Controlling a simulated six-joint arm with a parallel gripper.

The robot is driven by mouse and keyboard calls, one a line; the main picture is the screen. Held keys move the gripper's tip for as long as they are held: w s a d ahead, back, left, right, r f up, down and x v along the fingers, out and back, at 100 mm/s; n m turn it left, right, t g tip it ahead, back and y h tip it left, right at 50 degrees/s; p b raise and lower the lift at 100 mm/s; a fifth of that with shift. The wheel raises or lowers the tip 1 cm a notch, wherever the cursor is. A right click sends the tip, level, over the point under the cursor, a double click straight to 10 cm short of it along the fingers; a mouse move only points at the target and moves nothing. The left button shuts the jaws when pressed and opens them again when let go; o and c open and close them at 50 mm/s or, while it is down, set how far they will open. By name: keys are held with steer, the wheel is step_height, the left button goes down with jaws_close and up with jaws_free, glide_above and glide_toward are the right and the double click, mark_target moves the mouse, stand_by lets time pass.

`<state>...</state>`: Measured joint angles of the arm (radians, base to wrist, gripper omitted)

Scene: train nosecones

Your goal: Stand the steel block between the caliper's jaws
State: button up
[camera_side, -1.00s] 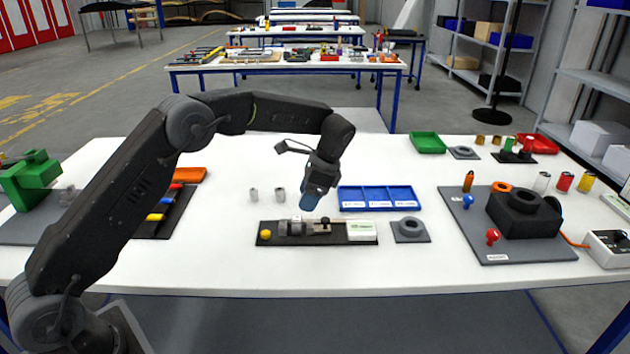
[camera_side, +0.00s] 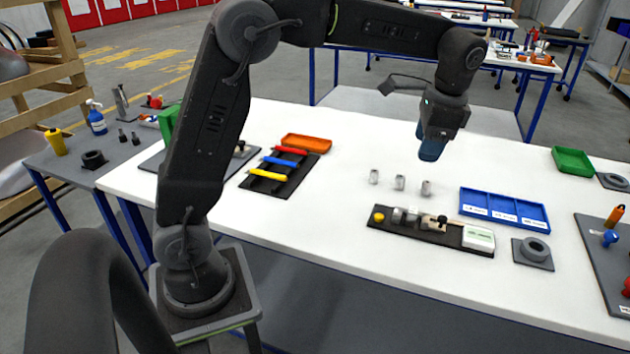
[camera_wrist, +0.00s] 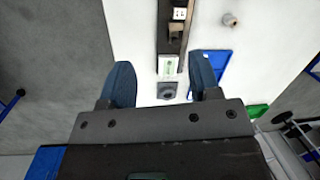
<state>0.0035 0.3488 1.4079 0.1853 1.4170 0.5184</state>
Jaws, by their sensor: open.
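Three small grey metal pieces stand in a row on the white table: a left one (camera_side: 374,177), a middle one (camera_side: 399,182) and a right one (camera_side: 426,188). I cannot tell which is the steel block. One grey piece (camera_wrist: 230,19) shows in the wrist view. The caliper (camera_side: 434,222) lies in front of them on a black base, with a yellow knob at its left and a white display (camera_side: 479,238) at its right. It also shows in the wrist view (camera_wrist: 175,32). My gripper (camera_side: 431,150) hangs above the table. In the wrist view its blue fingers (camera_wrist: 162,72) are apart and empty.
A blue divided tray (camera_side: 504,209) lies right of the pieces. A grey ring on a square plate (camera_side: 533,251) is right of the caliper. A black rack with coloured bars (camera_side: 279,174) and an orange tray (camera_side: 306,142) are to the left. The table around the metal pieces is clear.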

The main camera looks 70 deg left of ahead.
steer(key=s+d+r+n+t+h, duration=0.1)
steer(key=s+r+n+t, duration=0.1)
steer(key=s, duration=0.5)
steer(key=s+d+r+n+t, duration=0.1)
steer(key=s+r, duration=0.1)
steer(key=s, duration=0.4)
steer(key=s+d+f+n+t+h, duration=0.1)
steer(key=s+f+n+t, duration=0.2)
steer(key=s, duration=0.8)
step_height(320, 180, down, 2)
steer(key=shift+s, duration=0.3)
